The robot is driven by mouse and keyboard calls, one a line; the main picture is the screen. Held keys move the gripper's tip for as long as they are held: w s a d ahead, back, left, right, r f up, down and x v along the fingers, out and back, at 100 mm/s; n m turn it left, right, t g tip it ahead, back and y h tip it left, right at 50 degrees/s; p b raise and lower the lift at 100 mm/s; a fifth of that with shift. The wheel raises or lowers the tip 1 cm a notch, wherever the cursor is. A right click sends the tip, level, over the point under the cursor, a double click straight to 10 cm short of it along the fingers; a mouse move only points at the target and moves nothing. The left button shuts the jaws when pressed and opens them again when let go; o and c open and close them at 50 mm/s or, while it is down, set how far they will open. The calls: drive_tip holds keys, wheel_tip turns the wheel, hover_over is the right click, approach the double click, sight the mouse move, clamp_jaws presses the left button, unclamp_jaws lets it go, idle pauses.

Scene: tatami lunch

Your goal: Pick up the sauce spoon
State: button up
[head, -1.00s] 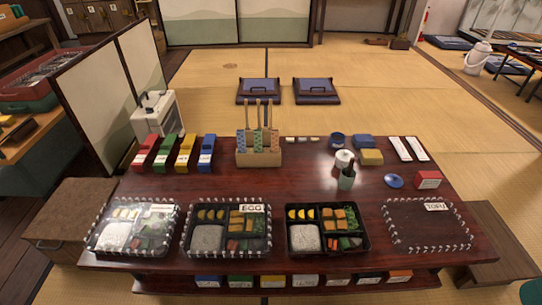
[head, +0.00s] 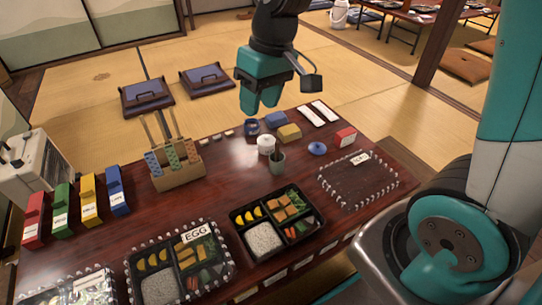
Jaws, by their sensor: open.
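A thin handle, which may be the sauce spoon (head: 272,147), rises from a small grey-green cup (head: 278,164) on the dark table (head: 215,190). Its bowl is hidden, so I cannot be sure what it is. A white pot (head: 266,146) stands just behind the cup. My gripper (head: 260,106) is teal, points down and is open and empty. In the picture it appears above and behind the cup and pot, apart from both.
A blue lid (head: 317,148) and a red box (head: 345,137) lie right of the cup. A wooden holder (head: 178,174) with tall sticks stands left. Lunch boxes, including a black one (head: 240,221), line the front edge. Blue (head: 275,120) and yellow (head: 289,133) blocks lie behind.

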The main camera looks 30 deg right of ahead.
drive_tip(key=w+d+f+m+h, duration=0.1)
drive_tip(key=w+d+f+m, duration=0.1)
drive_tip(key=w+d+f, duration=0.55)
drive_tip(key=m+h, duration=0.1)
hover_over(277, 149)
wheel_tip(277, 149, down, 5)
drive_tip(key=shift+m+g, duration=0.3)
drive_tip(key=f+b, duration=0.1)
drive_tip(key=f, duration=0.2)
drive_tip(key=f+b, duration=0.2)
drive_tip(key=f, duration=0.2)
drive_tip(key=f+b, duration=0.1)
drive_tip(key=f, duration=0.3)
drive_tip(key=shift+w+d+f+b, duration=0.15)
drive_tip(key=shift+d+b, duration=0.2)
drive_tip(key=shift+b, duration=0.05)
wheel_tip(277, 149, down, 7)
drive_tip(key=b, duration=0.3)
drive_tip(key=shift+w+a+r+b, duration=0.1)
drive_tip(key=shift+w+r+b, duration=0.1)
drive_tip(key=shift+b, duration=0.15)
drive_tip(key=shift+r, duration=0.1)
clamp_jaws()
